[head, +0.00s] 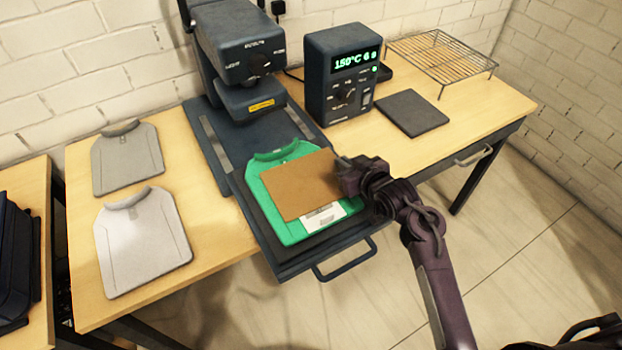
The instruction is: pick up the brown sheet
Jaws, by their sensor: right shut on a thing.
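The brown sheet (298,186) lies over a green garment (283,226) on the pulled-out lower plate of the heat press. It covers the middle of the garment; the collar and the left and lower edges show around it. A white printed label (325,218) shows partly from under the sheet's lower right edge. My right gripper (347,174) is at the sheet's right edge, shut on it. The fingertips are small and dark, and I cannot tell whether the sheet is lifted. My left gripper is not in view.
The heat press (240,50) stands behind, its drawer handle (345,262) at the front. A control box (340,75) reads 150°C. A dark pad (411,113) and a wire rack (441,58) are to the right. A grey garment (127,158) and white garment (143,242) lie left.

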